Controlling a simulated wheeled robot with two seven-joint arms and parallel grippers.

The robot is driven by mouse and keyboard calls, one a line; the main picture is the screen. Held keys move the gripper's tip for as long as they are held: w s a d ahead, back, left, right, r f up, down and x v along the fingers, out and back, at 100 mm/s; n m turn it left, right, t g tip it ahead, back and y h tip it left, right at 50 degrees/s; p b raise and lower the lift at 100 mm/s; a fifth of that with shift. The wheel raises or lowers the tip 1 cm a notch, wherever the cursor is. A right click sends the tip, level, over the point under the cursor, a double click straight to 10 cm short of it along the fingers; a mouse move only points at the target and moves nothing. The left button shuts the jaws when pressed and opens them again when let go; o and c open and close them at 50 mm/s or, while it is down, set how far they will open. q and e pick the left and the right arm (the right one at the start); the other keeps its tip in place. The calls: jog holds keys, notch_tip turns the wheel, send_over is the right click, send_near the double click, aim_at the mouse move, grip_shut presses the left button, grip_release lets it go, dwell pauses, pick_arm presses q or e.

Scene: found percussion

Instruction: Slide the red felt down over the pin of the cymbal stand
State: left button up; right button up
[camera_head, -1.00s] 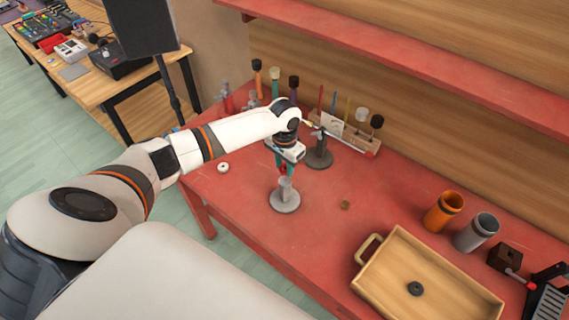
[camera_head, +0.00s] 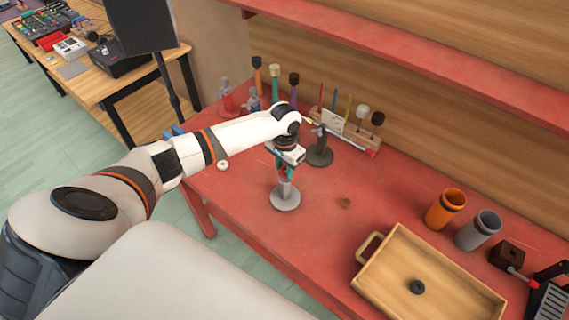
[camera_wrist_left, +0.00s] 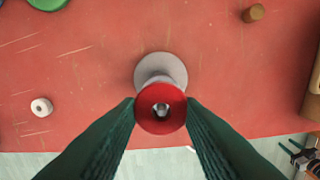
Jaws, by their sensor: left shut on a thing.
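My left gripper (camera_head: 283,173) points down over the light grey stand (camera_head: 285,200) on the red bench. It is shut on the red felt (camera_wrist_left: 149,118), a round dished piece with a hole, held between the two dark green fingers in the left wrist view. In that view the grey stand's round base (camera_wrist_left: 175,66) shows behind the felt. Something pale grey shows in the felt's hole, but I cannot tell whether the pin is inside it. In the head view the fingers largely hide the felt and the stand's top. My right gripper is not in view.
A dark stand (camera_head: 319,155) is close behind the left gripper. A white ring (camera_wrist_left: 41,107) and a brown cork-like piece (camera_head: 344,203) lie apart on the bench. A wooden tray (camera_head: 398,233), an orange cup (camera_head: 445,209) and a grey cup (camera_head: 479,231) stand to the right.

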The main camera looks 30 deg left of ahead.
aim_at(285, 171)
pick_arm(q)
jog(key=shift+f+b, duration=0.45)
jog(key=shift+f, duration=0.55)
jog(key=o, duration=1)
notch_tip(285, 171, up, 12)
jog(key=shift+r+b, duration=0.1)
jog(key=shift+b, duration=1.1)
